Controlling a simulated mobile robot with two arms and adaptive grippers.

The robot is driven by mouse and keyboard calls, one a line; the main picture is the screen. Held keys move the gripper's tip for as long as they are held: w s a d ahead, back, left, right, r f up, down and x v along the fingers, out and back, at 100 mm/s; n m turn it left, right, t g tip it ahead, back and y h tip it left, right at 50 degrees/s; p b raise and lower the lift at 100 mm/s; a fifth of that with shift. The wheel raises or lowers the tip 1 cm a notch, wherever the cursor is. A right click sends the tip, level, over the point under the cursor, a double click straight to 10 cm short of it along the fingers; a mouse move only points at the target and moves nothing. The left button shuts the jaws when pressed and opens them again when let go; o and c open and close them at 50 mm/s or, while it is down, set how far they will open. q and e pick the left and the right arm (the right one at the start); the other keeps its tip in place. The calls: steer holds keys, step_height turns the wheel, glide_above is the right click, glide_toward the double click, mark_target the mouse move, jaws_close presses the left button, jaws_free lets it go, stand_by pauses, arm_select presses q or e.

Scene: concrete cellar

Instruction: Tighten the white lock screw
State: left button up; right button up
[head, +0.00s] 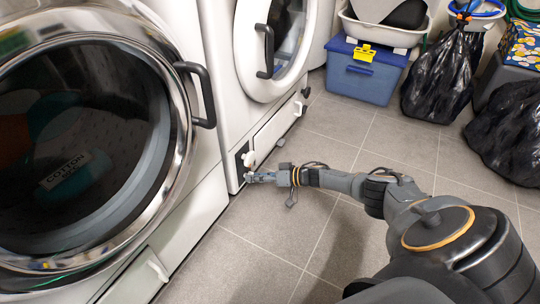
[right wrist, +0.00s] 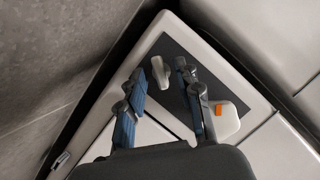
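A small elongated white piece, which looks like the white lock screw (right wrist: 160,72), sits on a dark panel (right wrist: 172,48) at the lower corner of a washing machine. In the right wrist view it lies between the fingertips of my right gripper (right wrist: 161,70). The fingers are apart, with visible gaps on both sides of the screw. In the head view my right gripper (head: 251,177) is low in front of the dark panel (head: 241,161); the screw itself is too small to tell there. A white knob with an orange mark (right wrist: 227,120) is beside the right finger. My left gripper is out of view.
A front-loading washer with a round glass door (head: 80,150) stands close at the left. A blue box (head: 362,76) and black bags (head: 440,75) stand at the back right. The tiled floor (head: 300,225) is clear around my right arm.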

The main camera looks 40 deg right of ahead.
steer(key=v, duration=1.1)
steer(key=shift+s+d, duration=0.1)
